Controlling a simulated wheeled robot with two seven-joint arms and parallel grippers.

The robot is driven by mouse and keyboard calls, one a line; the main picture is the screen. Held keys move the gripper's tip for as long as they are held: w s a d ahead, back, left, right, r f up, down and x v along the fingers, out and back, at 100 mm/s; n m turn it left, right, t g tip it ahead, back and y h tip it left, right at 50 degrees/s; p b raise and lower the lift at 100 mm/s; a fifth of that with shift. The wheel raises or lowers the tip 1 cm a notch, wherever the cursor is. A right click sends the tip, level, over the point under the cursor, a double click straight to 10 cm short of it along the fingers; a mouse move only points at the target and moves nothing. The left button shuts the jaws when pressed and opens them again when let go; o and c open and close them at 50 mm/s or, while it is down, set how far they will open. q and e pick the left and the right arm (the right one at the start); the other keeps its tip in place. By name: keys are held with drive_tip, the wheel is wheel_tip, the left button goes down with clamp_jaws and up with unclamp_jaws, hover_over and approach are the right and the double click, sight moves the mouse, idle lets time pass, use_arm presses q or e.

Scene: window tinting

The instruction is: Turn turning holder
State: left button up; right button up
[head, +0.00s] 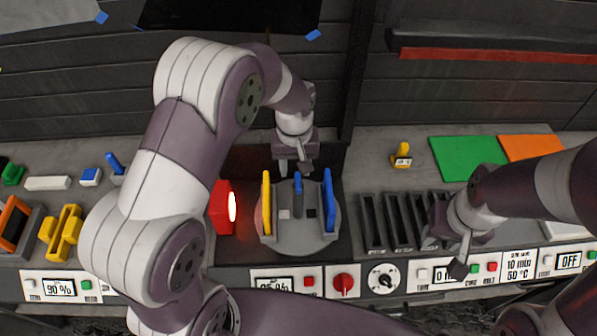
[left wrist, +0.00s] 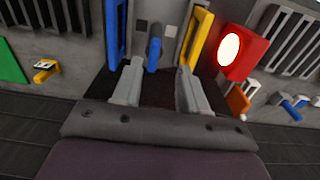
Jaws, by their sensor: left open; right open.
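The turning holder (head: 293,236) is a round grey plate in the middle of the bench. It has a yellow upright (head: 266,203) on its left, a blue upright (head: 329,201) on its right and a small blue handle (head: 297,197) between them. My left gripper (head: 294,172) is open at the holder's far side, behind the handle. In the left wrist view the blue handle (left wrist: 154,54) stands ahead of the open fingers, nearer the left one, with no clear contact. My right gripper (head: 447,243) is over the slotted rack at right; its fingers are partly hard to make out.
A red lamp box (head: 221,207) with a lit white face stands just left of the holder. A dark slotted rack (head: 372,222) is to the right. Green (head: 465,157) and orange (head: 530,147) sheets and a small yellow part (head: 401,156) lie behind. Control panels (head: 343,282) line the front edge.

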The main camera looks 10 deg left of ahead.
sight(298, 180)
use_arm(q)
drive_tip(key=w+f, duration=0.1)
drive_tip(key=f, duration=0.1)
drive_tip(key=w+f+p, duration=0.1)
drive_tip(key=f, duration=0.2)
drive_tip(key=w+f+p, duration=0.1)
drive_tip(key=f, duration=0.1)
drive_tip(key=shift+w+f, duration=0.15)
drive_tip(key=shift+f, duration=0.1)
drive_tip(key=shift+s+d+f, duration=0.1)
drive_tip(key=shift+s+f, duration=0.05)
drive_tip(key=shift+s, duration=0.75)
drive_tip(key=shift+c, duration=0.3)
drive_tip(key=shift+w, duration=0.15)
drive_tip(key=c, duration=0.6)
drive_tip(key=shift+w, duration=0.15)
clamp_jaws()
use_arm(e)
drive_tip(key=shift+w+d+r, duration=0.15)
drive_tip(key=shift+w+r, duration=0.95)
drive_tip(key=shift+r, duration=0.05)
